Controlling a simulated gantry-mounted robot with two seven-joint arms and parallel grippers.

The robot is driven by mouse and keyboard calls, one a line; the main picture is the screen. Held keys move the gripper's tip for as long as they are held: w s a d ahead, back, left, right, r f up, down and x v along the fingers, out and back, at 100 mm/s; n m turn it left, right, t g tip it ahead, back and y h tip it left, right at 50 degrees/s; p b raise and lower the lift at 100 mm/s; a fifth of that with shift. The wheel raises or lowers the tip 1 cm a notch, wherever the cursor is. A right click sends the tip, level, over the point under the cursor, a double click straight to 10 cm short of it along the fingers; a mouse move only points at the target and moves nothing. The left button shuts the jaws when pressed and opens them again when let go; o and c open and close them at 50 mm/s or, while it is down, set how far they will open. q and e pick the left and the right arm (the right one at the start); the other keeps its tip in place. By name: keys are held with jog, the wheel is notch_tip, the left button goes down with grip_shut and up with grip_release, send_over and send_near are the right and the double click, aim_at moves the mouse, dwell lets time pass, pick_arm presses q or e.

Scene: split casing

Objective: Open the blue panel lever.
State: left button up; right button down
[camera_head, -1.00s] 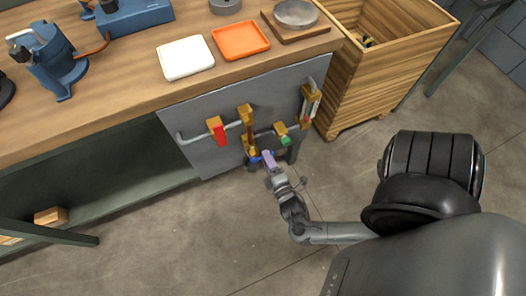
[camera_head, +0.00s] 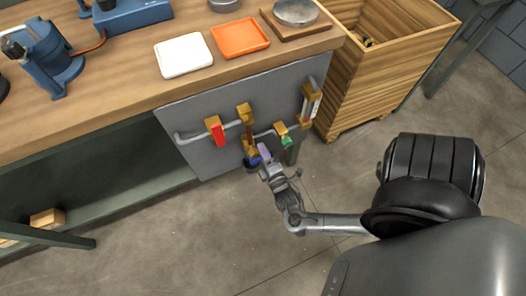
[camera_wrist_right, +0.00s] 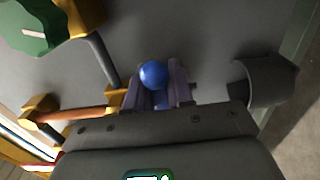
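The grey panel (camera_head: 195,155) hangs below the bench's front edge and bears several coloured levers and pipes. The blue lever (camera_head: 254,160) is low on it, partly hidden by my right gripper. In the right wrist view its round blue knob (camera_wrist_right: 153,74) lies between the two purple fingers. My right gripper (camera_head: 264,153) is at the lever, with its fingers (camera_wrist_right: 159,88) on either side of the knob. I cannot tell whether they press on it. My left gripper is not in view.
A red lever (camera_head: 216,132) and a green lever (camera_head: 287,142) are close by on the panel. A dark round cup-like fitting (camera_wrist_right: 265,80) stands right of the knob in the wrist view. A wooden crate (camera_head: 375,85) stands to the right. The floor in front is clear.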

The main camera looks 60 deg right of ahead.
dwell(0.4)
jog(key=shift+w+a+f+m+p, duration=0.1)
jog(key=shift+f+m+p, duration=0.45)
jog(key=shift+m, duration=0.6)
jog(key=shift+w+a+f+m+p, duration=0.1)
jog(key=shift+f+m+p, duration=0.1)
jog(key=shift+m+p, duration=0.8)
jog(key=shift+a+f+m+p, duration=0.1)
jog(key=shift+f+m+p, duration=0.3)
jog(key=shift+m, duration=0.95)
jog(key=c, duration=1.1)
grip_release()
